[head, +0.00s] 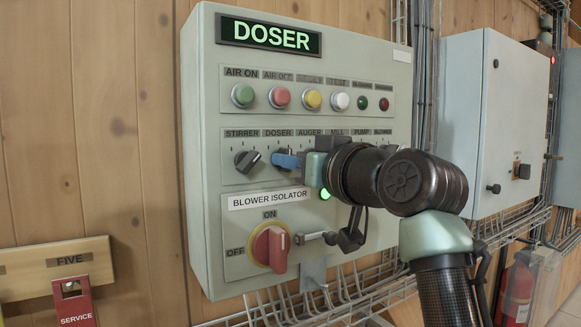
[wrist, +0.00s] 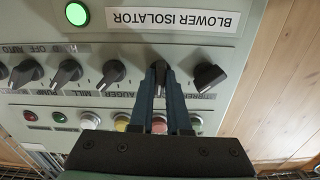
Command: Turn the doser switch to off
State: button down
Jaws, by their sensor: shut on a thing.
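The doser switch is a dark rotary knob (wrist: 159,70) on the panel, second from the right in the upside-down wrist view, beside the stirrer knob (wrist: 208,76). My gripper (head: 284,161) reaches in from the right in the head view, and its blue fingers cover the doser switch there. In the wrist view my gripper (wrist: 162,84) has one finger on each side of the doser knob and is shut on it. The knob's grip stands about upright in that view, while its neighbours are slanted. The doser label and position marks are largely hidden by my fingers.
The stirrer knob (head: 247,161) is close left of my fingers. A row of push buttons (head: 312,99) is above. The red blower isolator handle (head: 278,249) and a small metal latch (head: 318,238) are below. A grey cabinet (head: 490,120) stands to the right.

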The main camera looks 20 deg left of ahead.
jog(key=shift+r+n, duration=0.1)
jog(key=shift+n, duration=0.3)
jog(key=c, duration=0.9)
grip_release()
jog(key=shift+s+d, duration=0.1)
jog(key=b+v, duration=0.6)
jog(key=v, duration=0.6)
jog(key=shift+s+d, duration=0.25)
jog(key=shift+d, duration=0.05)
